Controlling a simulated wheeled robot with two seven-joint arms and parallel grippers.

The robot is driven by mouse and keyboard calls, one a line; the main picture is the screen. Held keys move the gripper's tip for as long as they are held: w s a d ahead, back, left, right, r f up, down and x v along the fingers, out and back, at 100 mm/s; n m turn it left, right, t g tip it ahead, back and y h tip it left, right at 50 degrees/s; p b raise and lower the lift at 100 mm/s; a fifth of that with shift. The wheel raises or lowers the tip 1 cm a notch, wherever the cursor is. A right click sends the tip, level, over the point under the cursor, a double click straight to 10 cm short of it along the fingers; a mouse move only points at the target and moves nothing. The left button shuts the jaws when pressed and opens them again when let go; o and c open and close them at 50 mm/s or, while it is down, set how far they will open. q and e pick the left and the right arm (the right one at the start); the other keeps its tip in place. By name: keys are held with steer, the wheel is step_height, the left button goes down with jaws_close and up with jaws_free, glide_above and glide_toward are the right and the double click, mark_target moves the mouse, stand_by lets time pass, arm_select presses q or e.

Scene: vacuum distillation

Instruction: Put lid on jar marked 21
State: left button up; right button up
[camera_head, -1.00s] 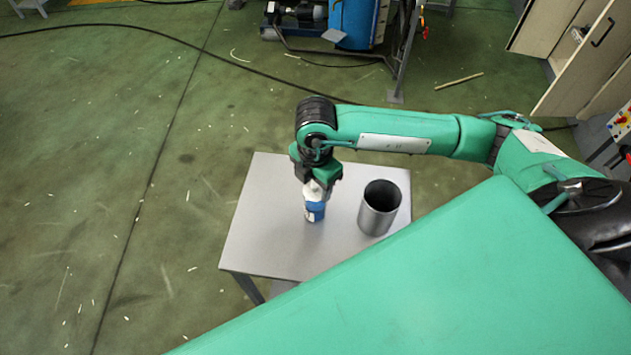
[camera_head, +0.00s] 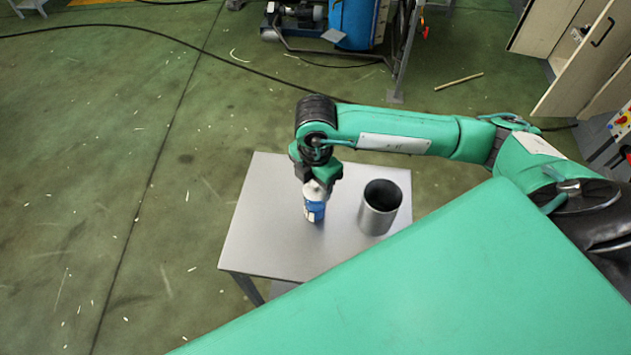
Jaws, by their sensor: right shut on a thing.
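A small jar (camera_head: 314,211) with a blue and white side stands upright on the grey table, left of a metal cylinder. Its marking is too small to read. My right gripper (camera_head: 316,186) points down right above the jar and is shut on a pale lid-like piece at the jar's top. The fingers hide most of that piece, so I cannot tell whether it sits fully on the jar. My left gripper is not in view.
The grey metal table (camera_head: 262,235) has bare room left of and in front of the jar. An open metal cylinder (camera_head: 380,207) stands close on the right. A blue drum (camera_head: 352,22) and open cabinet doors (camera_head: 580,60) are farther back.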

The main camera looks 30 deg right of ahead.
steer(key=shift+f+b, duration=0.45)
steer(key=shift+b, duration=0.15)
stand_by(1.1)
steer(key=o, duration=1.5)
steer(key=shift+r+p, duration=2.3)
steer(key=shift+r, duration=1.2)
